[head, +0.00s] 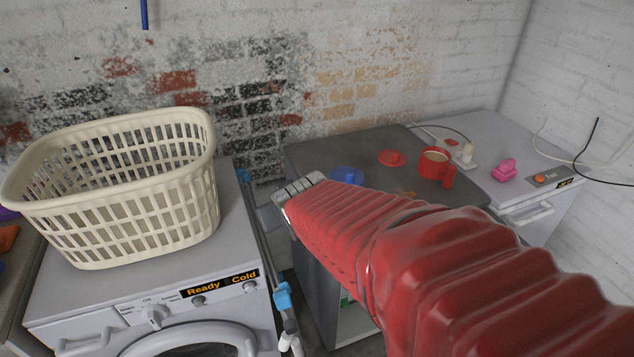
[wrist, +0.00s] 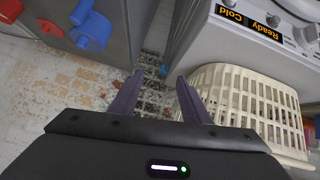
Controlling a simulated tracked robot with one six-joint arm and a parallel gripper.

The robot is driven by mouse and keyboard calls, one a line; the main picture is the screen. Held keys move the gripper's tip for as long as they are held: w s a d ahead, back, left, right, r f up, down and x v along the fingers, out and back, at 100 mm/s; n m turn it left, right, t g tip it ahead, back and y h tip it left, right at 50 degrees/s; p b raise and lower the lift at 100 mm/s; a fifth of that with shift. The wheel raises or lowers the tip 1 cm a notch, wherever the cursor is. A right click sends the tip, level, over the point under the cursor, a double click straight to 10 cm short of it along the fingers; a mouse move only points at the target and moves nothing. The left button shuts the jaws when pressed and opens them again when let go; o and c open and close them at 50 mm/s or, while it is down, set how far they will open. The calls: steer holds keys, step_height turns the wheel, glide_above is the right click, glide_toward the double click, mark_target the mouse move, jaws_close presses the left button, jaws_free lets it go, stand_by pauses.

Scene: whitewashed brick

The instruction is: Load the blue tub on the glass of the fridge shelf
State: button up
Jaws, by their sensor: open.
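A blue object (head: 346,175), perhaps the tub, rests on the dark grey top of a cabinet (head: 322,150), partly hidden behind my arm. The cabinet, maybe the fridge, shows a pale interior (head: 355,322) low down, mostly behind my arm. I cannot make out a glass shelf.
A red mug (head: 436,167) and a red dish (head: 391,158) stand on the dark top. A cream laundry basket (head: 120,185) sits on a washing machine (head: 75,296) at left. A drying rack (head: 262,240) fills the gap. A white appliance (head: 480,135) carries a pink object (head: 504,169) at right.

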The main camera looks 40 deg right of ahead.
steer(key=w+d+f+t+h, duration=0.1)
steer(key=w+d+f+t, duration=0.15)
steer(key=d, duration=0.75)
steer(key=m+t+h, duration=0.2)
steer(key=m+t, duration=0.1)
steer(key=t, duration=0.2)
glide_toward(352, 178)
steer(key=s, duration=0.2)
steer(key=shift+s+a, duration=0.15)
steer(key=shift+a, duration=0.35)
steer(key=shift+x, duration=4.35)
steer(key=shift+r, duration=0.1)
steer(key=shift+x, duration=2.65)
